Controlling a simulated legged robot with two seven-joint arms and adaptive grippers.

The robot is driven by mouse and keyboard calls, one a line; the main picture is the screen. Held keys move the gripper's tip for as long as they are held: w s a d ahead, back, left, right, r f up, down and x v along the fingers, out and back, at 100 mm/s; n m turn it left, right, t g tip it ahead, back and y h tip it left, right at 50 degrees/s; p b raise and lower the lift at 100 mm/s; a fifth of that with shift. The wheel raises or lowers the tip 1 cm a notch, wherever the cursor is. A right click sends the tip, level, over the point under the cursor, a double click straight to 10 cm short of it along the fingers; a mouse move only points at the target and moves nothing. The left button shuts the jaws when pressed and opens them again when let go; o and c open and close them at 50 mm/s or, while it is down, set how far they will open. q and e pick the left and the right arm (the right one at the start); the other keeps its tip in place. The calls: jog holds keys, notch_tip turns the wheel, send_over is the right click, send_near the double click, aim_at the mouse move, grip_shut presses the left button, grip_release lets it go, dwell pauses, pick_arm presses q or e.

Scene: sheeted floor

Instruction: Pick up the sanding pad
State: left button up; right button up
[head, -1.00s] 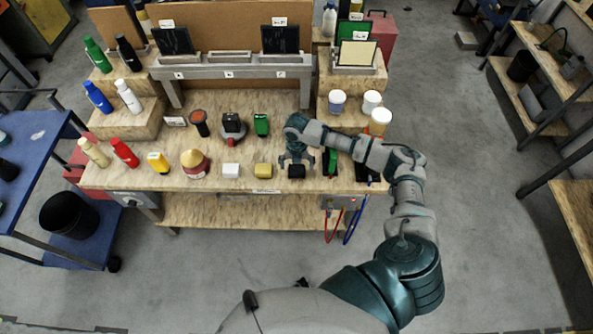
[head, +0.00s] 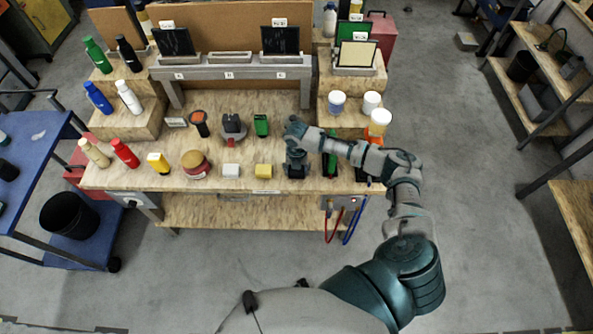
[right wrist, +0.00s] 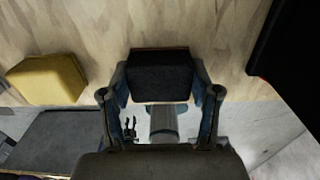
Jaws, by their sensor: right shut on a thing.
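The sanding pad is a small black block that sits near the front edge of the wooden workbench (head: 230,100). In the right wrist view the black block (right wrist: 160,68) lies between my two fingers, with its dark top face showing. In the right wrist view the right gripper (right wrist: 161,88) is shut on the block, one finger at each side. I cannot tell any gap under the block. My left gripper is not in view.
A yellow block (head: 264,171) stands left of the pad, with a white block (head: 231,170) beyond it. A green item (head: 330,164) stands close on the right. A green and black item (head: 261,125) is behind. Jars (head: 337,102) stand on the right step.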

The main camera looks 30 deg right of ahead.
jog(key=shift+r, duration=0.1)
notch_tip(320, 180, up, 4)
jog(key=shift+f, duration=0.25)
jog(key=s+a+r, duration=0.1)
jog(key=s+a, duration=0.7)
jog(key=s, duration=0.5)
jog(key=shift+s+r+b, duration=0.15)
jog(key=shift+s+b, duration=0.25)
jog(key=shift+b, duration=0.05)
